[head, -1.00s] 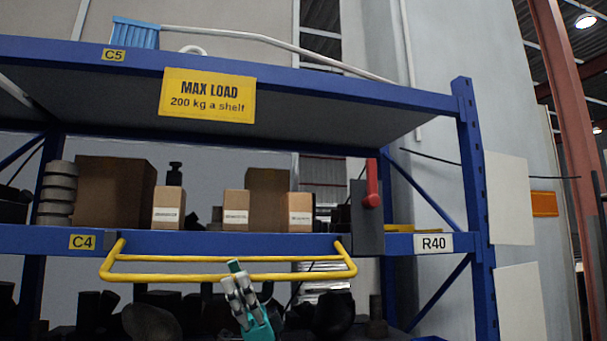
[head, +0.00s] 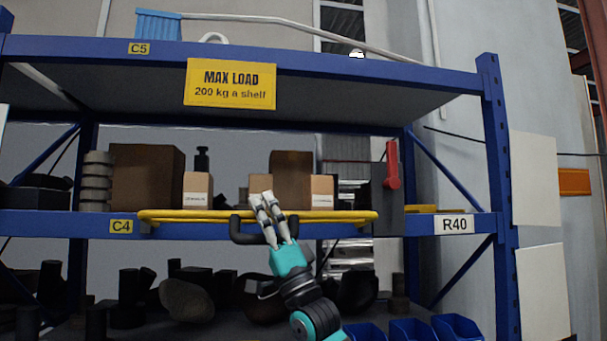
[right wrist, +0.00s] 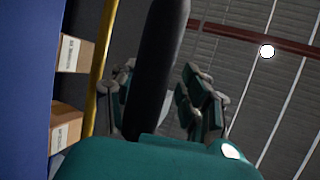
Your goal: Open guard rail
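The yellow guard rail (head: 180,216) runs along the front of the middle shelf and shows nearly edge-on, about level with the shelf edge. A black handle (head: 239,231) hangs from its middle. My right gripper (head: 264,203), white-fingered on a teal wrist, comes up from below at the handle. The rail also shows there as a yellow bar (right wrist: 101,70) on the left. My left gripper is not in view.
The blue rack's middle shelf holds cardboard boxes (head: 146,177) behind the rail. A red lever (head: 392,165) is on a grey plate right of the rail. Dark parts and blue bins (head: 410,329) lie on the lower shelf.

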